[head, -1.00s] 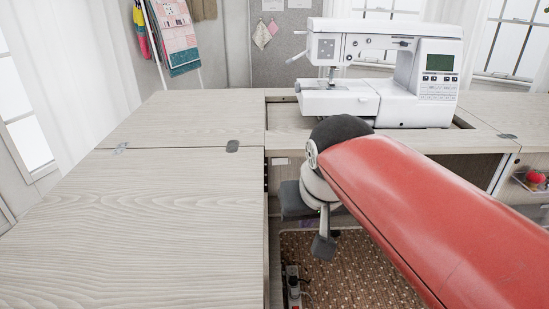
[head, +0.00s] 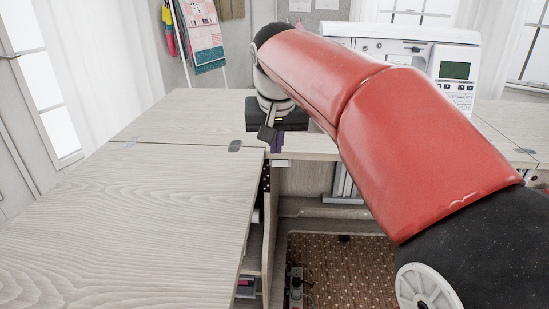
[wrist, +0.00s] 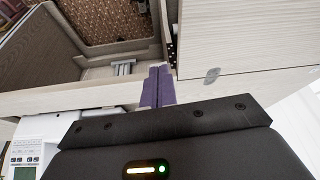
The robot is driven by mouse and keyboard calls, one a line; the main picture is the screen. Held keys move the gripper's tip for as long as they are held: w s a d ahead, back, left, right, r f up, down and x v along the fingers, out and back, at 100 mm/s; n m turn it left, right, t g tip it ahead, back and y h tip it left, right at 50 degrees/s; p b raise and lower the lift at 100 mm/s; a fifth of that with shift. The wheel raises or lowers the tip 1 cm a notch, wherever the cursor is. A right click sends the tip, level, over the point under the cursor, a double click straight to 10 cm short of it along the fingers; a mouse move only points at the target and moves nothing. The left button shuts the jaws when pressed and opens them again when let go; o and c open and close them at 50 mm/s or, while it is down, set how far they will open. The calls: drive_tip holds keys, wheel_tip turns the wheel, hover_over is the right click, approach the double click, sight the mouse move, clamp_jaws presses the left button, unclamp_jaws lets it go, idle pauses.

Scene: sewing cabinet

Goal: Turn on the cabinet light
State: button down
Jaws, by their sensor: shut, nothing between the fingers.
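My gripper (head: 277,146) has purple fingers, shut with nothing between them, at the front edge of the cabinet's rear top, by the inner corner above the knee space. In the wrist view the fingers (wrist: 160,70) point over that edge toward the opening. A small pale piece (head: 279,163) sits just under the edge, right below the fingers in the head view; I cannot tell whether it is the light or its switch, or whether the fingers touch anything. No lit cabinet light is visible. The sewing cabinet (head: 150,210) has a pale wood top. My arm hides part of the rear top.
A white sewing machine (head: 457,75) stands at the back, partly behind my arm. The left leaf is bare. Below the opening are a brown rug (head: 340,265) and a power strip (head: 296,285).

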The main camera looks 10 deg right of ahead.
sight(275, 160)
drive_tip(key=x, duration=0.3)
drive_tip(key=w+x, duration=0.1)
drive_tip(key=x, duration=0.3)
drive_tip(key=w+r+x, duration=0.1)
drive_tip(key=x, duration=0.3)
drive_tip(key=shift+w+d, duration=0.2)
drive_tip(key=shift+d, duration=0.1)
drive_tip(key=shift+w+d, duration=0.1)
drive_tip(key=shift+w, duration=0.45)
drive_tip(key=shift+w, duration=0.3)
drive_tip(key=shift+s+d, duration=0.1)
drive_tip(key=shift+s+d, duration=0.45)
drive_tip(key=shift+d, duration=0.1)
